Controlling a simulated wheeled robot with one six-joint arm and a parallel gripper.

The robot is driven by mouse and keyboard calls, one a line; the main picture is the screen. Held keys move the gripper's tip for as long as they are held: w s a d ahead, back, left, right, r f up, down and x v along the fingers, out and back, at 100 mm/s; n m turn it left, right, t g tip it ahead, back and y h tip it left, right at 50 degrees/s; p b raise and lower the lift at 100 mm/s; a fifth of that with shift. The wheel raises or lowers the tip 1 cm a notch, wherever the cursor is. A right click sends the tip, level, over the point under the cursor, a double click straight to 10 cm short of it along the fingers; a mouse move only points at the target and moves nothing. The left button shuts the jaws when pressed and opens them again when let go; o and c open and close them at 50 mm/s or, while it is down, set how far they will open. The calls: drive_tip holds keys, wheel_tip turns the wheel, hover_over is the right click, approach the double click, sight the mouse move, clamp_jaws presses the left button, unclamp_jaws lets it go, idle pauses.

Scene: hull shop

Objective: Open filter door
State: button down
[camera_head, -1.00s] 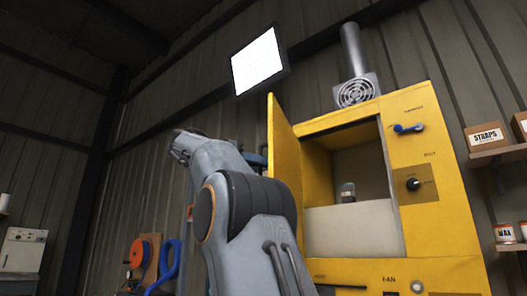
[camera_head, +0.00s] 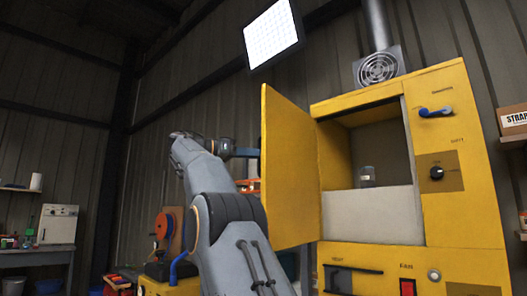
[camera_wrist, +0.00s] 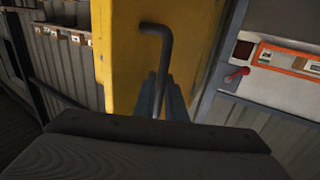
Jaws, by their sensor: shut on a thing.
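The yellow filter door (camera_head: 288,168) stands swung out to the left of the yellow cabinet (camera_head: 450,165), with its inner face toward the head camera. The compartment behind it is open, and a small grey jar-like thing (camera_head: 367,176) stands on a pale block inside. In the wrist view the door (camera_wrist: 130,60) shows its outer side with a dark bent bar handle (camera_wrist: 166,50). My gripper (camera_wrist: 163,95) is shut on this handle. In the head view my arm reaches to the door's far side, and the door hides the fingertips and the handle.
The cabinet has a blue lever (camera_head: 436,112), a black knob (camera_head: 437,173) and a red switch (camera_head: 408,287). A fan and duct (camera_head: 378,68) stand on top. A red hose reel (camera_head: 168,223) is left of my arm. A shelf with a box (camera_head: 514,119) is at right.

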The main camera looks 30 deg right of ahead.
drive_tip(key=shift+w+f, duration=0.1)
idle(0.3)
drive_tip(key=c, duration=1.8)
unclamp_jaws()
drive_tip(key=p+v, duration=0.2)
drive_tip(key=v, duration=0.6)
drive_tip(key=shift+p, duration=0.3)
